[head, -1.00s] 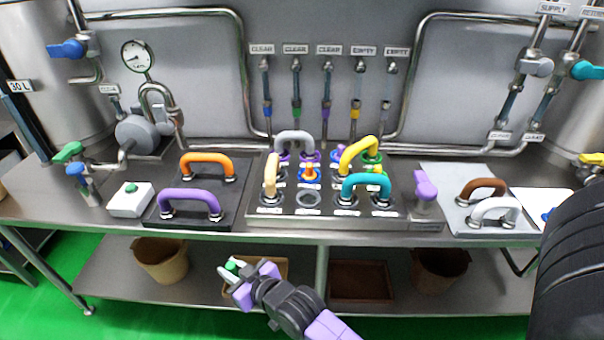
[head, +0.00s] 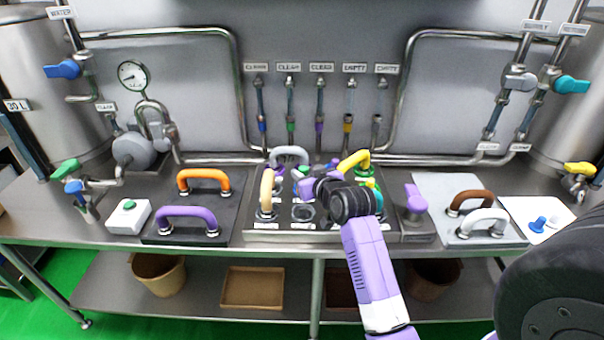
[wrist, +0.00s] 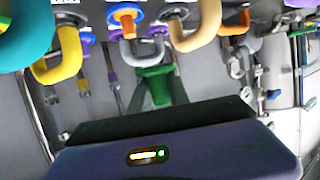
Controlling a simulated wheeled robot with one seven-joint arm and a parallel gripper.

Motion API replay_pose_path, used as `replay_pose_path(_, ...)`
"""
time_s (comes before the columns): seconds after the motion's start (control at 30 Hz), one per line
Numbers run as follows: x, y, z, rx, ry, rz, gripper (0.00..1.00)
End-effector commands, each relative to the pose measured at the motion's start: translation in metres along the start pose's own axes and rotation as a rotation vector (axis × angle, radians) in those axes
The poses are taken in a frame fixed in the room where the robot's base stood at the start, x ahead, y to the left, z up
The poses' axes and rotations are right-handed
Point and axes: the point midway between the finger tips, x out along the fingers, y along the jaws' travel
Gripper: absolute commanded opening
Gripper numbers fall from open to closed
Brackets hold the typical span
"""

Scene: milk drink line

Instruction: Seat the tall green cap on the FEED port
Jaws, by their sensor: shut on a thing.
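My gripper (head: 304,180) is shut on the tall green cap and is over the middle of the port panel (head: 262,237). The green cap (wrist: 154,84) shows between the fingers in the wrist view; in the head view only a small green part of it (head: 305,171) shows. The panel carries several ports, some bridged by coloured bent pipes. An open-looking ring port (head: 303,213) is at its front. The labels are too small to read, so I cannot tell which port is FEED. My wrist hides part of the panel's right side.
Around my gripper stand a beige bend (head: 267,188), a grey bend (head: 290,152) and a yellow bend (head: 353,161). Purple (head: 187,214) and orange bends (head: 203,176) are left. A purple-topped item (head: 415,200) and a white bend (head: 483,218) are right.

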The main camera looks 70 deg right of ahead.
Motion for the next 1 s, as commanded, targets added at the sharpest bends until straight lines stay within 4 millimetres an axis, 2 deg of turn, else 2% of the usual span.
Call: replay_pose_path(1.0,0.030,0.000,0.083,0.000,0.000,0.000,0.00)
